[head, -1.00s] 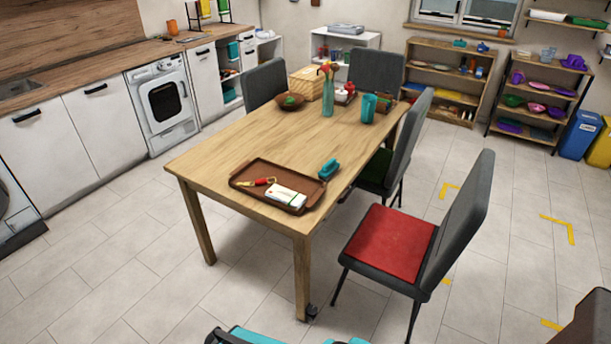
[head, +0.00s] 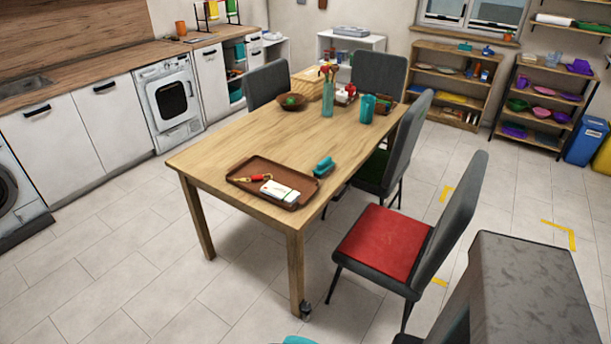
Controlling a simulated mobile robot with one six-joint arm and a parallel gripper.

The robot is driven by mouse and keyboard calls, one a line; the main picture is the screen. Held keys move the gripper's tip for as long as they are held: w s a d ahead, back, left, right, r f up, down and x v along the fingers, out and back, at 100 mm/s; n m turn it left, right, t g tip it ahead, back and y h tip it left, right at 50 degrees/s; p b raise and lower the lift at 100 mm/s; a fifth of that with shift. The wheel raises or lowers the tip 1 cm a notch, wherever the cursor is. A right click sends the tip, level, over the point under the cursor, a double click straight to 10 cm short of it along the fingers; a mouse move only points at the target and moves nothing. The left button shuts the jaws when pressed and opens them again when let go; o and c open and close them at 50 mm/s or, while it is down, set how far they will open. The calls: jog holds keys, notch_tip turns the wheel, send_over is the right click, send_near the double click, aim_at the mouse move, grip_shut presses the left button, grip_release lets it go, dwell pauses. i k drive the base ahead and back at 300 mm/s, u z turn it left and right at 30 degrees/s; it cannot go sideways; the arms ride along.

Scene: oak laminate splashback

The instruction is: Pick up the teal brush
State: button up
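The teal brush (head: 324,166) lies on the wooden table (head: 215,151), near its right edge and just beyond the brown tray (head: 243,181). It looks like a small teal block with a handle on top. Nothing is holding it. My gripper does not show clearly in the head view; only a teal scrap shows at the bottom edge, and I cannot tell what it belongs to.
The tray holds a red-and-yellow item (head: 257,178) and a white block (head: 279,190). A teal cup (head: 367,109), a teal vase (head: 328,98) and a bowl (head: 292,102) stand farther back. A chair with a red seat (head: 385,246) stands close on the right.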

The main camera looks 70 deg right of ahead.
aim_at(326, 165)
jog(key=u, duration=0.75)
jog(key=k, duration=1.8)
jog(key=z, duration=0.65)
jog(key=i, duration=0.3)
jog(key=u, duration=0.05)
